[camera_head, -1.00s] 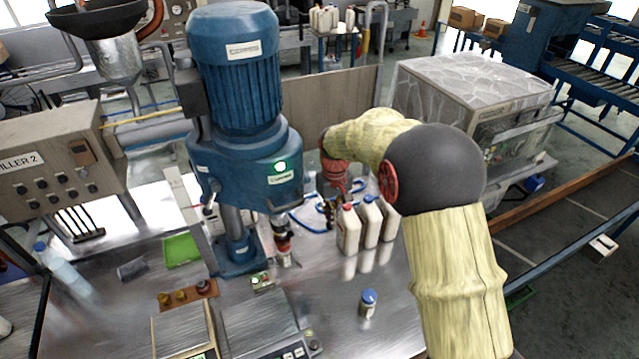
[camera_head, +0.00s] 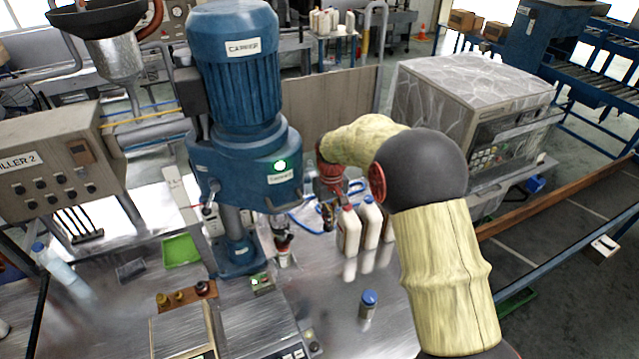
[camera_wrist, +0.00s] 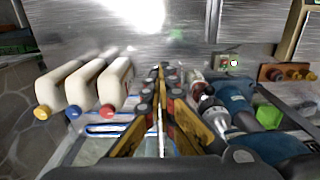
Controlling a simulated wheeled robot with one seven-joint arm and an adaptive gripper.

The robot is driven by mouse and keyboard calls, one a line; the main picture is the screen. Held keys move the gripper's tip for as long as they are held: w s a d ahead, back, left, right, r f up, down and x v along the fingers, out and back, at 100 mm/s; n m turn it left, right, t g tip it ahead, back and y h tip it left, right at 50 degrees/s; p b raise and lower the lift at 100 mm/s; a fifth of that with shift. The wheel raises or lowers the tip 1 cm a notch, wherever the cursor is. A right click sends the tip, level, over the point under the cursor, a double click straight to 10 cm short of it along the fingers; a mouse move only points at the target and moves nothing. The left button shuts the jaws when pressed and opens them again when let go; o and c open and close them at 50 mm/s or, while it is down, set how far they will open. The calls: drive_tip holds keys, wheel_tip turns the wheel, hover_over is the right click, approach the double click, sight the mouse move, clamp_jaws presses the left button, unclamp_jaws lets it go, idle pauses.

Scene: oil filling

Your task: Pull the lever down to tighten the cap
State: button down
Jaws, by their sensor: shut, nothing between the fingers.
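The blue capping machine (camera_head: 235,165) stands on the metal bench, with a green light lit on its front. A short lever with a round knob (camera_head: 208,211) sticks out at its lower left. Under the head, the dark chuck (camera_head: 282,240) sits over a small bottle (camera_head: 284,258); I cannot tell whether they touch. My gripper (camera_head: 328,212) is to the right of the machine head, shut and empty, apart from the lever. In the wrist view my gripper (camera_wrist: 162,75) points between the white bottles and the chuck (camera_wrist: 206,101).
Several white bottles with coloured caps (camera_head: 349,232) stand close beside my gripper. A blue hose-like loop (camera_head: 303,222) lies between them and the machine. A small blue-capped bottle (camera_head: 368,304), scales (camera_head: 265,325) and a green tray (camera_head: 181,250) are on the bench.

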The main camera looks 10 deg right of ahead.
drive_tip(key=shift+w+a+f, duration=0.1)
drive_tip(key=shift+w+f, duration=0.4)
drive_tip(key=shift+f, duration=0.3)
drive_tip(key=shift+w+f, duration=0.15)
drive_tip(key=shift+f, duration=0.05)
drive_tip(key=shift+r, duration=0.15)
idle(1.4)
